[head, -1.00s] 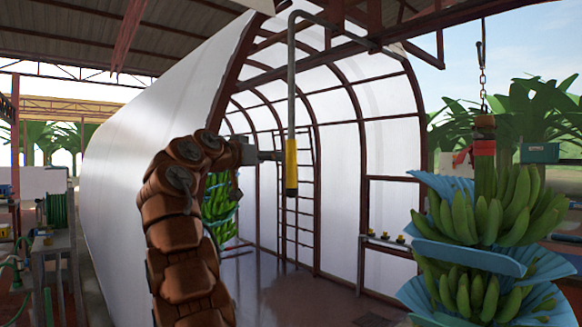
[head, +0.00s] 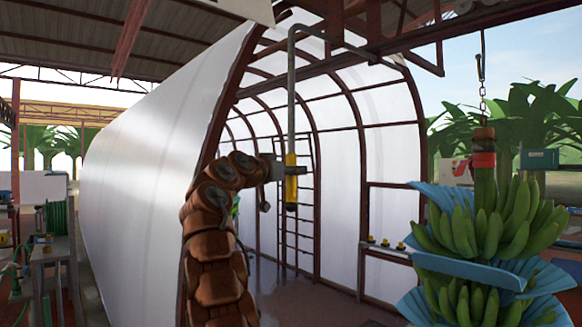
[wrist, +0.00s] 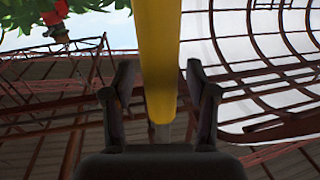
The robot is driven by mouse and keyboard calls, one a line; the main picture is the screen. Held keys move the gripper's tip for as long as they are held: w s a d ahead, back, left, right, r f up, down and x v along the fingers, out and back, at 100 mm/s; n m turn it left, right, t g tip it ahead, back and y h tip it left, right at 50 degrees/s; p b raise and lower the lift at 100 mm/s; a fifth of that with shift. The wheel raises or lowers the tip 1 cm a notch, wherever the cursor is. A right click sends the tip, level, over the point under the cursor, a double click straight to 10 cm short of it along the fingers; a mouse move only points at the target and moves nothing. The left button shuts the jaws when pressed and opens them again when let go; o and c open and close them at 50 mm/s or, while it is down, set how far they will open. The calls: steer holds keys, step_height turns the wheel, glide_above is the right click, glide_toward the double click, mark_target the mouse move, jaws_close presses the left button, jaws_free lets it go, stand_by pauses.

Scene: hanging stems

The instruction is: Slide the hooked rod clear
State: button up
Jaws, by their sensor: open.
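The hooked rod is a grey pipe (head: 291,100) with a yellow handle (head: 291,180). It hangs upright, and its top bends over to the right toward the dark red roof beam. My gripper (head: 295,170) is at the handle, reached from the left by my brown segmented arm. In the wrist view the yellow handle (wrist: 157,50) runs between the two dark fingers of my gripper (wrist: 160,80). The fingers are open, with a visible gap on each side of the handle. How the hook's upper end rests on the beam is not clear.
A green banana bunch (head: 485,225) with blue sheets hangs from a chain at the right. Behind the rod stand an arched white tunnel (head: 160,150) and a ladder (head: 291,235). A bench (head: 55,250) is at the left. Open floor lies below the rod.

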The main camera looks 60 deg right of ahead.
steer(key=shift+c, duration=0.4)
jaws_close()
